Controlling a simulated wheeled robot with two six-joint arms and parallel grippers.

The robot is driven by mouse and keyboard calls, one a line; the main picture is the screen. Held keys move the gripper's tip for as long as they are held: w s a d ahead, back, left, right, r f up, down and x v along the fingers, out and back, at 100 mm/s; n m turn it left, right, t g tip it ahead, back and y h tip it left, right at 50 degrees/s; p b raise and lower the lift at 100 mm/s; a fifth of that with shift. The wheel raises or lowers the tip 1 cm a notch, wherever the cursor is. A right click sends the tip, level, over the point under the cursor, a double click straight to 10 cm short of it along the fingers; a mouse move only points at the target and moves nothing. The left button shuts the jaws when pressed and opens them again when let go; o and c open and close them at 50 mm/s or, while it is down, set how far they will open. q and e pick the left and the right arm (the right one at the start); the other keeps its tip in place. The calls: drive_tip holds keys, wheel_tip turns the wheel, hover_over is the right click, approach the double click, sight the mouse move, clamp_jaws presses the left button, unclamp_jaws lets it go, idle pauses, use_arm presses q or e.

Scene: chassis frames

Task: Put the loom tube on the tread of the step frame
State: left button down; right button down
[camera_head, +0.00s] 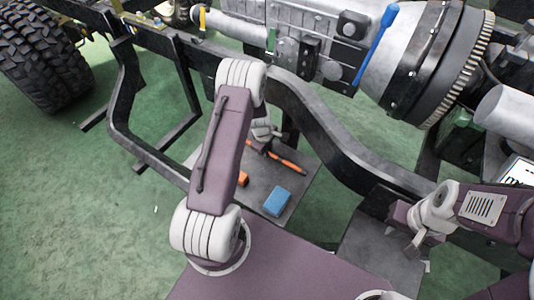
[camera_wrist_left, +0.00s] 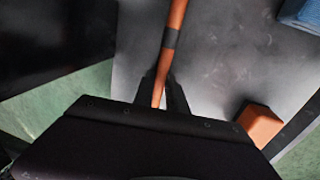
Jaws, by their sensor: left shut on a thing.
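The loom tube is a thin orange tube with dark bands (camera_head: 288,162); it also shows in the left wrist view (camera_wrist_left: 175,18). My left gripper (camera_head: 258,145) is shut on it, with the dark fingers (camera_wrist_left: 164,95) on both sides of the tube in the wrist view. The tube is over a grey plate (camera_head: 255,198); I cannot tell whether it touches it. A black bent frame (camera_head: 122,105), perhaps the step frame, hangs from the chassis at the left; I cannot make out its tread for certain. My right gripper (camera_head: 413,240) is at the lower right, away from the tube.
A blue block (camera_head: 276,201) and an orange block (camera_head: 242,179) lie on the grey plate. The black chassis rail (camera_head: 325,130) and the engine (camera_head: 310,45) stand behind. A blue-handled tool (camera_head: 375,45) is on the engine. A tyre (camera_head: 42,55) is at upper left; green floor is open below it.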

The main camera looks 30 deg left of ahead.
use_arm(q)
drive_tip(key=c, duration=1.6)
unclamp_jaws()
drive_tip(key=shift+f, duration=0.1)
wheel_tip(320, 180, up, 11)
drive_tip(key=s+p, duration=0.2)
drive_tip(key=p, duration=0.4)
drive_tip(key=s+d+r+m, duration=0.3)
drive_tip(key=s+r+m, duration=0.2)
drive_tip(key=s+d+r+m, duration=0.4)
drive_tip(key=s+m, duration=0.2)
drive_tip(key=s+d+r+m+g, duration=0.1)
drive_tip(key=s+d+r+m, duration=0.2)
drive_tip(key=s+r+m, duration=0.2)
drive_tip(key=shift+s+d+r+m, duration=0.15)
drive_tip(key=shift+s+r+m, duration=0.15)
drive_tip(key=shift+m, duration=0.1)
drive_tip(key=shift+w, duration=0.1)
